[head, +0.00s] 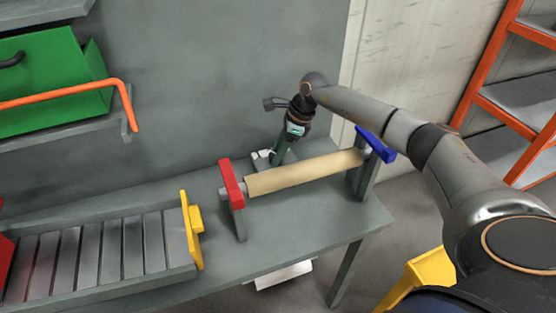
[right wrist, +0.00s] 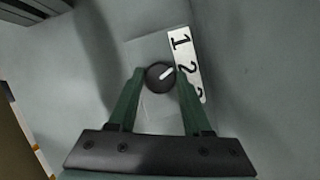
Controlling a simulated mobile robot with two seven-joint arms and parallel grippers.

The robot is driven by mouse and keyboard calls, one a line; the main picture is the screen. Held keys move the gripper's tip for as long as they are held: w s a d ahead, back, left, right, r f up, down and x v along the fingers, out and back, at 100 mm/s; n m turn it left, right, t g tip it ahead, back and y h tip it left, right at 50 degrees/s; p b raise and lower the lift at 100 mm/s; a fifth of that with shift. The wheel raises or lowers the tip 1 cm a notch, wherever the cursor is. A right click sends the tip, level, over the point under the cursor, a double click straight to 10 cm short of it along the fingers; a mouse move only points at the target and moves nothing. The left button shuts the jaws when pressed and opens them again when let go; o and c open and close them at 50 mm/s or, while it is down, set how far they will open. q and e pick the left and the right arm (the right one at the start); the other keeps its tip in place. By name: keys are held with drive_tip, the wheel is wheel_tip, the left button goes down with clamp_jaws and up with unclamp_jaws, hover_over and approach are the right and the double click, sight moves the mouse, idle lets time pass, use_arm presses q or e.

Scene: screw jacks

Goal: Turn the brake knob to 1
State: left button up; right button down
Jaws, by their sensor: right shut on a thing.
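The brake knob (right wrist: 154,84) is small, round and dark with a white pointer mark. It sits on a grey base beside a white label plate (right wrist: 181,45) with the digits 1, 2 and a partly hidden 3. The pointer is aimed up and right at the plate, roughly between 1 and 2, nearer 2. My right gripper (right wrist: 160,76) has its green fingers on both sides of the knob and is shut on it. In the head view the right gripper (head: 278,156) reaches down behind the roller, and the knob is hidden there. My left gripper is not in view.
A tan roller (head: 305,172) between a red bracket (head: 231,184) and a blue bracket (head: 376,145) stands just in front of the right gripper. A slatted conveyor (head: 95,258) with a yellow end is at left. The grey table (head: 310,225) has bare room in front.

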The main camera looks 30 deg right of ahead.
drive_tip(key=shift+w+f+n+g+b, duration=0.15)
drive_tip(key=shift+n+g+b, duration=0.25)
drive_tip(key=shift+n+b, duration=0.8)
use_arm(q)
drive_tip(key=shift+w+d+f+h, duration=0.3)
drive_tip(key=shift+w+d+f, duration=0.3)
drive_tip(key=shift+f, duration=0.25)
use_arm(e)
drive_tip(key=shift+n, duration=0.4)
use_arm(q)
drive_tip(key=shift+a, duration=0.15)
use_arm(e)
drive_tip(key=shift+y, duration=0.3)
use_arm(q)
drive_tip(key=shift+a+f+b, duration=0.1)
drive_tip(key=shift+b, duration=0.2)
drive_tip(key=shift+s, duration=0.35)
use_arm(e)
drive_tip(key=shift+g, duration=0.3)
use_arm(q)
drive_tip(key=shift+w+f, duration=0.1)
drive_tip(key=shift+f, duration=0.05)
use_arm(e)
drive_tip(key=shift+c, duration=1.6)
unclamp_jaws()
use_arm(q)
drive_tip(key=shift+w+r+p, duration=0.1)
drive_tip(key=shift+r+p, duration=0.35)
use_arm(e)
drive_tip(key=v, duration=1.3)
